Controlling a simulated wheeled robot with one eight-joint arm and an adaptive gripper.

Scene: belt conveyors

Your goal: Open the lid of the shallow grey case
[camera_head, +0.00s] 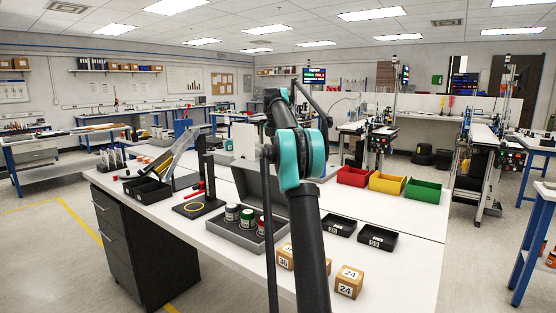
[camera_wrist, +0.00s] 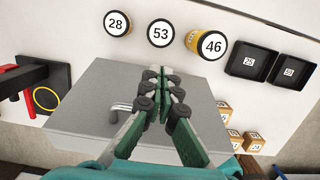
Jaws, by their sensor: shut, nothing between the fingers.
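The shallow grey case (camera_head: 232,237) sits on the white bench in the head view, with several cans (camera_head: 247,218) inside. Its lid (camera_head: 243,186) stands raised at the far side, partly hidden by my arm. In the wrist view the lid (camera_wrist: 85,95) is a broad grey panel with a metal handle (camera_wrist: 121,107). My gripper (camera_wrist: 162,76) is shut and empty, with its fingers in front of the panel and to the right of the handle. I cannot tell whether the fingers touch the lid. In the head view my arm hides the gripper.
Cans marked 28 (camera_wrist: 117,22), 53 (camera_wrist: 159,32) and 46 (camera_wrist: 207,44) stand beyond the lid. Black trays (camera_head: 377,240) and cardboard boxes (camera_head: 349,282) lie to the right. A black stand with a yellow ring (camera_head: 193,208) is left of the case. Coloured bins (camera_head: 388,183) stand further back.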

